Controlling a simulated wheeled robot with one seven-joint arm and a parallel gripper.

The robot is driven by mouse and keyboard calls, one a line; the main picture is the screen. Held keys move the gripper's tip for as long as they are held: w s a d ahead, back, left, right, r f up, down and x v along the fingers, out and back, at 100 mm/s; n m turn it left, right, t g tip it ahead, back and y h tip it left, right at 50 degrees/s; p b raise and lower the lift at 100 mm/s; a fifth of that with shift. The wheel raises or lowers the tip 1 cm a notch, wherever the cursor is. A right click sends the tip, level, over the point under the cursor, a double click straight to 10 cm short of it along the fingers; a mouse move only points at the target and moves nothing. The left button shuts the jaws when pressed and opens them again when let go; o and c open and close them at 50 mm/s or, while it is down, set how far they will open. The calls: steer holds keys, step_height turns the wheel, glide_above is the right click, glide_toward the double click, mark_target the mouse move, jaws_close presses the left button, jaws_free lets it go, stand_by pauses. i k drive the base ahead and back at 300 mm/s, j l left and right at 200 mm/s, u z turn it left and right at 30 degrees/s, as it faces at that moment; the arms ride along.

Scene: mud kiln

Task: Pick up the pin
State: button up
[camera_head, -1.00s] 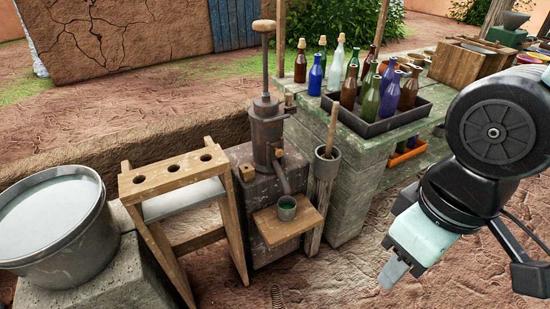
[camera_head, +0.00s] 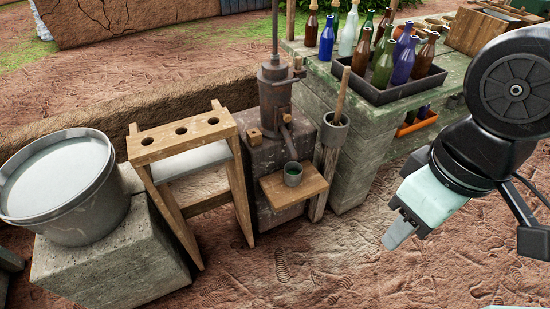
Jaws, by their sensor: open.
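A thin wooden rod (camera_head: 342,95) stands upright, leaning slightly, in a dark grey cup (camera_head: 334,129) on top of a wooden post. I cannot tell whether this rod is the pin; nothing else in view is clearly a pin. My gripper (camera_head: 396,238) is at the right, over bare ground, pointing down and left. It is apart from the rod and everything else, with nothing visible in it. Its grey fingers are seen nearly edge-on, overlapping each other.
A metal pump (camera_head: 274,95) stands on a block, with a small cup (camera_head: 293,174) on a wooden shelf (camera_head: 291,188). A wooden rack (camera_head: 180,135) and grey bucket (camera_head: 58,187) are left. A stone counter (camera_head: 352,160) holds a bottle tray (camera_head: 390,93). The ground in front is clear.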

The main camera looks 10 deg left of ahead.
mark_target(298, 60)
steer(key=i+j+u, duration=0.3)
steer(key=i, duration=0.2)
steer(key=i+j+u, duration=0.3)
steer(key=i, duration=0.2)
steer(key=i+u, duration=0.25)
steer(key=i, duration=0.25)
